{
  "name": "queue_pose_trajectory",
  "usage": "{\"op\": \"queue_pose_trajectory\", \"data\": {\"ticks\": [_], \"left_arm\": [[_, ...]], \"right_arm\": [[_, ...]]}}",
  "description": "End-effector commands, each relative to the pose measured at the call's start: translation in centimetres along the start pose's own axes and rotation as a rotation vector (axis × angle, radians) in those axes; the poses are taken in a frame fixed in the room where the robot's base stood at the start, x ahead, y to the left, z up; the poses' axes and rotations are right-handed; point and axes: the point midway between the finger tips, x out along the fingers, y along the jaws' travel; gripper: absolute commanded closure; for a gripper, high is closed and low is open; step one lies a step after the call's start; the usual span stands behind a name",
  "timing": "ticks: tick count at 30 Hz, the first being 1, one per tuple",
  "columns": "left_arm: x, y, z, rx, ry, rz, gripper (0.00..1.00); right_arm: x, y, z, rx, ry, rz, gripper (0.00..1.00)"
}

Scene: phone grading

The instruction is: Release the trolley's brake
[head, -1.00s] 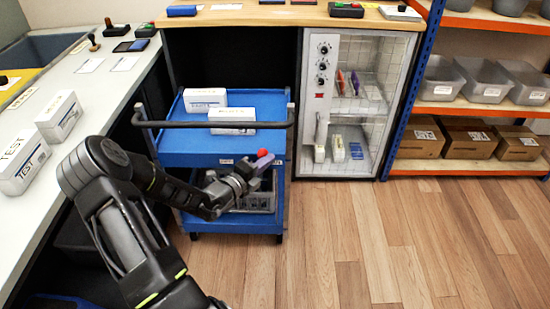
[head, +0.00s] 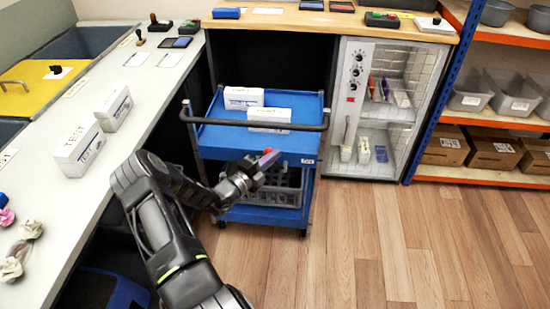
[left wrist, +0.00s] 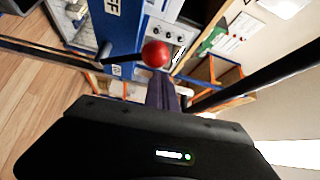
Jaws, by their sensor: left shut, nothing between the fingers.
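The blue trolley (head: 225,141) stands beyond my left arm, between the counter and the glass-fronted cabinet. Its brake lever has a red ball knob (head: 267,151) at the front, below the dark handle bar. In the left wrist view the red knob (left wrist: 155,53) sits on a thin black rod, just past my fingertips. My left gripper (head: 268,160) is shut and empty, with its purple-grey fingers at the knob; I cannot tell whether they touch it. A white label with dark letters ending in "FF" (left wrist: 112,6) shows on the blue panel. My right gripper is out of view.
Two white boxes lie on the trolley's top, and a grey crate (head: 281,195) sits below. The white counter (head: 150,90) at left holds test boxes. The cabinet (head: 352,125) and shelves are right. Wooden floor (head: 370,240) is open at right.

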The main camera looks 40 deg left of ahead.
Motion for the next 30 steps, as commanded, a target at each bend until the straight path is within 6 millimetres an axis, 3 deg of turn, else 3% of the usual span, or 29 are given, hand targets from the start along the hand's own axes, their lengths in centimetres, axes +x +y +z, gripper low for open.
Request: {"op": "queue_pose_trajectory", "data": {"ticks": [12, 30], "left_arm": [[-0.7, 0.6, 1.3, 0.000, -0.001, 0.000, 1.00], [-0.9, 0.3, 1.5, 0.002, -0.008, 0.004, 1.00]], "right_arm": [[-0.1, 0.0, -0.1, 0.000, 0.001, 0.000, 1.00], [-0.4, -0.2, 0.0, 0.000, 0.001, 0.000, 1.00]]}}
